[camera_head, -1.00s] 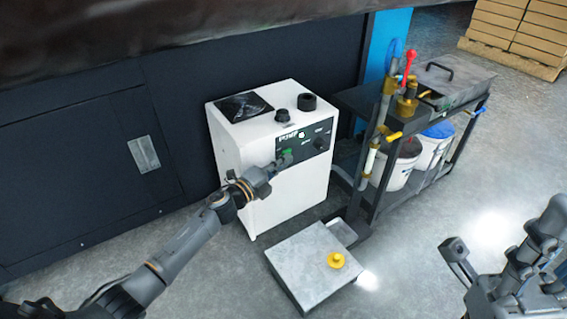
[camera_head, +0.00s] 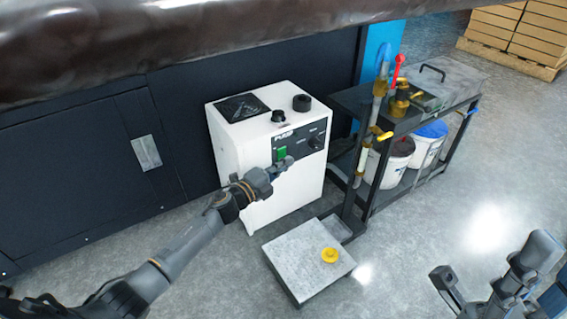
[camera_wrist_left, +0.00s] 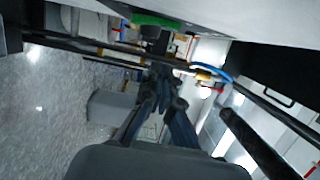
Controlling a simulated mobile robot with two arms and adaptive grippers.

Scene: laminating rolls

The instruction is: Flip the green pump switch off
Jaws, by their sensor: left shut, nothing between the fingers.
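The white pump box (camera_head: 270,205) stands on the floor against a dark wall, with a black control panel (camera_head: 312,142) on its front. The green pump switch (camera_head: 282,153) is on the panel's left part; its on or off position is too small to tell. My left gripper (camera_head: 284,164) is shut and empty, just below and in front of the switch; I cannot tell whether they touch. In the left wrist view my shut fingers (camera_wrist_left: 160,88) point towards the box, and a green part (camera_wrist_left: 155,20) shows at the top. My right gripper (camera_head: 447,283) is at the lower right, away from the box; its opening is unclear.
A low platform (camera_head: 295,250) with a yellow knob-like piece (camera_head: 330,255) stands before the box. A black cart (camera_head: 350,100) with pipes, valves and buckets (camera_head: 395,165) stands to the right. A large dark roll (camera_head: 200,32) crosses the top.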

